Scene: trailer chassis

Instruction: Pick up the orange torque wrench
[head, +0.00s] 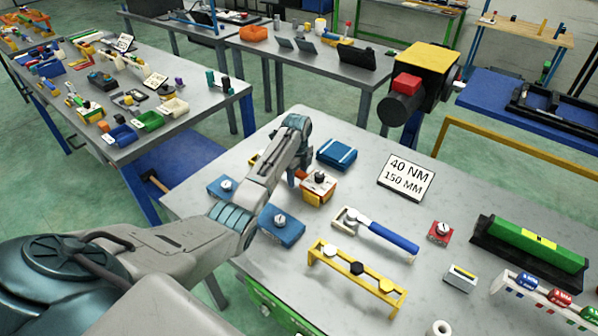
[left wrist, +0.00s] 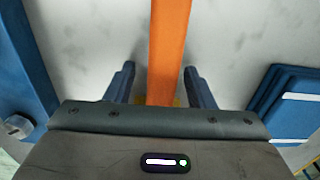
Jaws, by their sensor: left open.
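The orange torque wrench shows in the left wrist view as a long orange bar (left wrist: 170,35) running from the top edge down between my fingers. My left gripper (left wrist: 159,72) is open, with one dark blue finger on each side of the bar and visible gaps to it. The lower end of the bar is hidden behind the gripper body. In the head view my left forearm and wrist reach over the table and hide the gripper's fingers and most of what lies under them. My right gripper is in neither view.
Blue blocks with knobs (head: 281,226) and an orange block (head: 319,187) lie close to my arm. A blue case (head: 337,153) lies behind. A blue-handled wrench (head: 393,237), a yellow rack (head: 356,279) and a 40 NM sign (head: 406,177) stand right. Bare table lies between.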

